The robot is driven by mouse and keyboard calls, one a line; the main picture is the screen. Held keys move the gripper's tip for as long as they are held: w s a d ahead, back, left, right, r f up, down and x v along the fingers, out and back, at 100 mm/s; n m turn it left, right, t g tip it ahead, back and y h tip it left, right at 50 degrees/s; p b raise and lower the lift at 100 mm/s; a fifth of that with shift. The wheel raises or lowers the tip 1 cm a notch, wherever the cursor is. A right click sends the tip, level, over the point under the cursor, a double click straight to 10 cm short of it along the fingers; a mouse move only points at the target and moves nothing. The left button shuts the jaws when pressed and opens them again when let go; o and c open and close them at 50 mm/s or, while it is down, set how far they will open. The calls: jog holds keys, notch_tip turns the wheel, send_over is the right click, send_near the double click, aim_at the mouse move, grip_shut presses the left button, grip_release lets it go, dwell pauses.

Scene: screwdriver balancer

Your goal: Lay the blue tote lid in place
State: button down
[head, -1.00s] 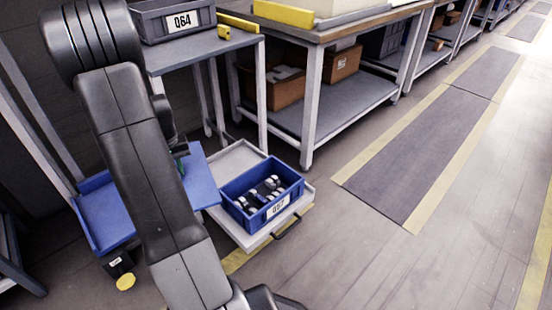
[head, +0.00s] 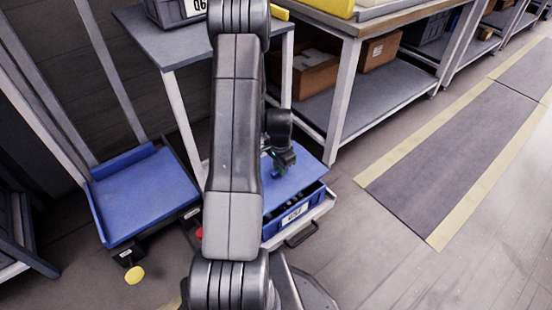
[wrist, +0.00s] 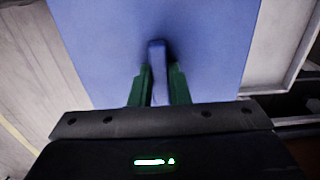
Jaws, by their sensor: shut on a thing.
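The blue tote lid (head: 300,179) is a flat blue panel over the blue tote (head: 314,207). It also fills the middle of the wrist view (wrist: 205,50). My gripper (wrist: 160,78) has its green fingers on both sides of the lid's upright blue handle (wrist: 157,60) and is shut on it. In the head view my gripper (head: 279,167) is above the lid. A dark gap shows between the lid's front edge and the tote's rim, so the lid seems raised there. My arm hides the left side of lid and tote.
The tote stands on a pale tray with a dark handle (head: 301,235). A blue-topped stand (head: 145,195) is at the left, empty. A grey table (head: 165,42) and a wooden-topped workbench (head: 372,22) stand behind. Open floor (head: 400,270) lies at the right.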

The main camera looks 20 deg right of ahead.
jog(key=shift+f+b, duration=1.65)
jog(key=shift+f, duration=1)
jog(key=shift+s+f+b, duration=0.1)
jog(key=shift+f+b, duration=0.7)
jog(key=shift+f, duration=0.05)
dwell(0.6)
jog(key=c, duration=1.3)
grip_release()
notch_tip(320, 180, up, 14)
jog(key=p, duration=0.4)
jog(key=shift+f+p, duration=0.1)
jog(key=shift+p, duration=0.3)
